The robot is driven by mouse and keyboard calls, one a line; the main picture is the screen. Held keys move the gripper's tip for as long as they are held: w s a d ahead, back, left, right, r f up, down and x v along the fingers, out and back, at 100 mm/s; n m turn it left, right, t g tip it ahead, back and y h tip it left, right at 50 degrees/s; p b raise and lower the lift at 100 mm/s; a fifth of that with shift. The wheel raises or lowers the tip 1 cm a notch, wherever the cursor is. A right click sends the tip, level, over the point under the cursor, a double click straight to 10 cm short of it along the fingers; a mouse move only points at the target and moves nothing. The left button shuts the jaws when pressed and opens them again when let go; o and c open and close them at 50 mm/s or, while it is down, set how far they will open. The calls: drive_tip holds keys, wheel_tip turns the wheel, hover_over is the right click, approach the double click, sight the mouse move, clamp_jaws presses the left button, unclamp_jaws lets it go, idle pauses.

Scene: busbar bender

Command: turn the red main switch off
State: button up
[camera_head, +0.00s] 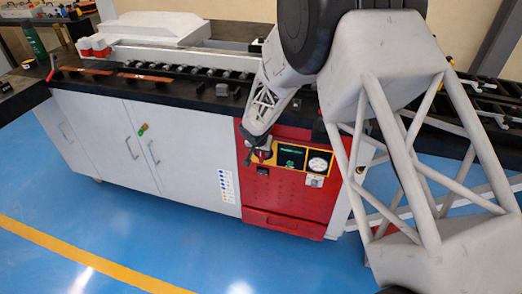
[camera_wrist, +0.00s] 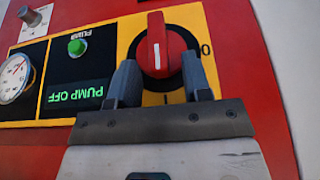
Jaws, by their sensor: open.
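The red main switch (camera_wrist: 172,36) is a round knob with a raised grip on a yellow plate (camera_wrist: 200,20). In the wrist view, which shows the panel upside down, the white line on its grip runs nearly vertically, towards the "I" mark below. A "0" mark is at its right. My gripper (camera_wrist: 159,63) is open, with one finger on each side of the knob's lower part. I cannot tell whether they touch it. In the head view my gripper (camera_head: 257,151) is at the panel's upper left and largely hides the switch.
Beside the switch are a green-lit display (camera_wrist: 75,96) reading "PUMP OFF", a green button (camera_wrist: 77,46) and a white gauge (camera_wrist: 14,78). The red panel (camera_head: 290,196) is on the bench front beside white cabinet doors (camera_head: 100,140). The blue floor in front is clear.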

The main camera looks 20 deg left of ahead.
drive_tip(key=shift+c, duration=0.4)
clamp_jaws()
